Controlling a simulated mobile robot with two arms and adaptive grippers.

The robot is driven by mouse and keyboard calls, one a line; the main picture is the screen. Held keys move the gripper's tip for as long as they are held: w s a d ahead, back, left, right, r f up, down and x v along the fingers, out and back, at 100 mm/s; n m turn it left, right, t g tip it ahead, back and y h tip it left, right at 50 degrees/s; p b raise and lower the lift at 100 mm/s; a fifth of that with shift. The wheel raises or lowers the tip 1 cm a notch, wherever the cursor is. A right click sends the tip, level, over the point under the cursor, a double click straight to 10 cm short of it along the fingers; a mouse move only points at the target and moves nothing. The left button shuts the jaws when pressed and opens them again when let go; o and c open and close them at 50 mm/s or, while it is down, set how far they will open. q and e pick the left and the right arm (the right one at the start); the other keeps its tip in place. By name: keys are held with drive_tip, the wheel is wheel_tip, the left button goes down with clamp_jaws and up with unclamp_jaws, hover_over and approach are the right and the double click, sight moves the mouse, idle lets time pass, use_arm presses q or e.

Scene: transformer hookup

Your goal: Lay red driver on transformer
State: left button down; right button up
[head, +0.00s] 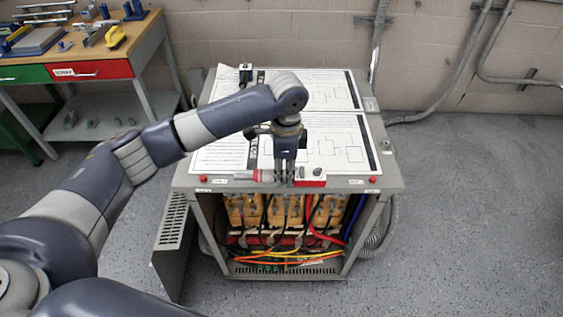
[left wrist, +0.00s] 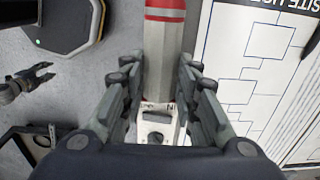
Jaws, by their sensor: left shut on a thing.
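The transformer (head: 392,172) is a grey cabinet with white diagram sheets on top and an open front showing coils and wires. My left gripper (head: 285,180) is above the front edge of its top, pointing down and shut on the red driver (head: 248,176). The driver lies level across the jaws, its red end to the left and a red and white block to the right. In the left wrist view the driver (left wrist: 165,45) runs between the fingers (left wrist: 160,115). I cannot tell whether it touches the top. My right gripper (left wrist: 35,78) shows small at the left there; its jaws are unclear.
A workbench (head: 148,28) with tools and a red drawer stands at the back left. The cabinet's panel (head: 172,240) hangs open at its left front. A small dark object (head: 245,74) sits at the top's back left. The floor to the right is clear.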

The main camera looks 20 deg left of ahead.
use_arm(q)
drive_tip(key=w, duration=0.1)
drive_tip(key=w+a, duration=0.1)
drive_tip(key=w, duration=0.2)
drive_tip(key=shift+a+f, duration=0.1)
drive_tip(key=shift+a, duration=0.25)
wheel_tip(320, 180, down, 2)
drive_tip(key=shift+f+p, duration=0.25)
drive_tip(key=shift+p, duration=0.55)
drive_tip(key=shift+s+f, duration=0.15)
drive_tip(key=shift+f, duration=0.35)
drive_tip(key=c, duration=1.6)
unclamp_jaws()
drive_tip(key=shift+a+f, duration=0.1)
drive_tip(key=o, duration=0.6)
drive_tip(key=shift+o, duration=0.2)
wheel_tip(320, 180, up, 12)
drive_tip(key=b, duration=0.2)
drive_tip(key=shift+d, duration=0.2)
